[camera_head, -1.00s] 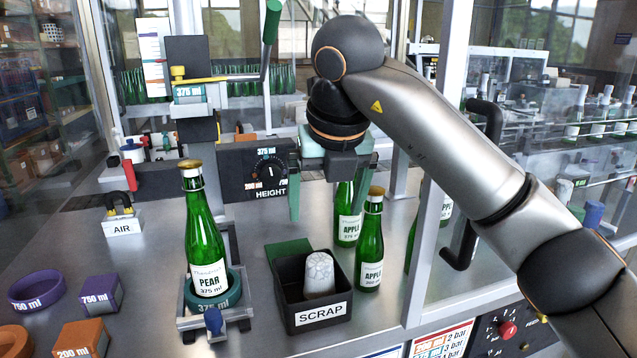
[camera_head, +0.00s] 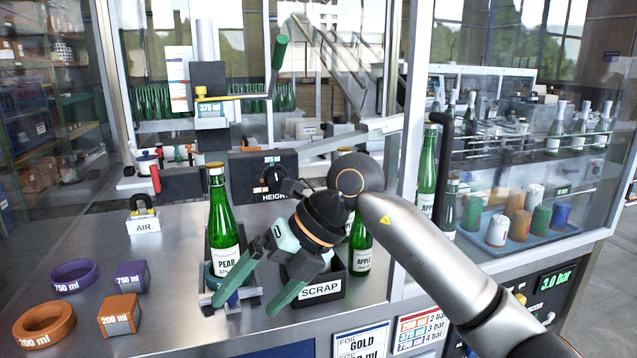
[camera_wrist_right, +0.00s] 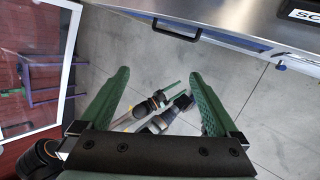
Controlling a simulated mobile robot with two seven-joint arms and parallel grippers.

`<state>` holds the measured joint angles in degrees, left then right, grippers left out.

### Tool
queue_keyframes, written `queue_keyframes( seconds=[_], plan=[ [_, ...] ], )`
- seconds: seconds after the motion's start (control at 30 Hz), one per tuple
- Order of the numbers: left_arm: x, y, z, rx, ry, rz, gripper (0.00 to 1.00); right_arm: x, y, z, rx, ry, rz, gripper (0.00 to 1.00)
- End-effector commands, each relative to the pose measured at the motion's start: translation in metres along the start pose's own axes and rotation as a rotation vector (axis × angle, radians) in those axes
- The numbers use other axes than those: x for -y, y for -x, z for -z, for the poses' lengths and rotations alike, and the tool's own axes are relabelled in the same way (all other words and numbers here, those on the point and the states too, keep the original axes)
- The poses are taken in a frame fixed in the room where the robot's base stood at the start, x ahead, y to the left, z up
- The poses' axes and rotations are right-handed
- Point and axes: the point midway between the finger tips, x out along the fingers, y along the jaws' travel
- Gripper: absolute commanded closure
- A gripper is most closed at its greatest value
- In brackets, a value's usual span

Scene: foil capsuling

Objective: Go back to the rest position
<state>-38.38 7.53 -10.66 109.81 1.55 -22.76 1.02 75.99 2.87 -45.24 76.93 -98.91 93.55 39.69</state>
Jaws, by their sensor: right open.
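My right gripper (camera_head: 258,287) is open and empty in the head view. Its green fingers point down and left, in front of the pear bottle and the scrap bin. In the right wrist view its two fingers (camera_wrist_right: 160,95) stand wide apart with the floor behind them. The pear bottle (camera_head: 222,232), green with a gold top, stands upright in the 375 ml holder, partly hidden by a finger. The scrap bin (camera_head: 321,289) is partly hidden by the gripper. My left gripper is not clearly seen in the head view.
Purple and orange 750 ml and 200 ml rings (camera_head: 45,322) and blocks (camera_head: 119,315) lie at the left. An apple bottle (camera_head: 360,250) stands behind the bin. A vertical frame post (camera_head: 408,150) rises beside my right arm. The table's front edge is close below the gripper.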

Motion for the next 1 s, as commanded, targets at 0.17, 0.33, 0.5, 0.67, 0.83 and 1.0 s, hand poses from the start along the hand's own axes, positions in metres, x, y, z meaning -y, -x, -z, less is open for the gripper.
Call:
queue_keyframes(
  seconds=[0.17,0.33,0.5,0.67,0.83,1.0],
  plan=[
    [-0.001,0.006,0.004,0.003,0.001,0.000,0.50,-0.036,-0.030,0.021,-0.020,-0.070,-0.472,0.03],
    [-0.001,0.010,0.008,0.004,0.001,0.000,0.50,-0.052,-0.023,0.025,0.051,-0.244,-0.898,0.03],
    [-0.001,0.014,0.011,0.006,0.001,0.000,0.50,-0.027,-0.003,0.017,0.194,-0.521,-1.248,0.03],
    [-0.001,0.018,0.014,0.006,0.001,0.001,0.50,0.035,0.006,0.014,0.374,-0.864,-1.478,0.03],
    [-0.002,0.022,0.018,0.007,0.001,0.001,0.50,0.128,-0.009,0.036,0.587,-1.300,-1.590,0.03],
    [-0.002,0.026,0.022,0.007,0.002,0.001,0.50,0.223,-0.048,0.098,0.789,-1.784,-1.547,0.03]
  ],
)
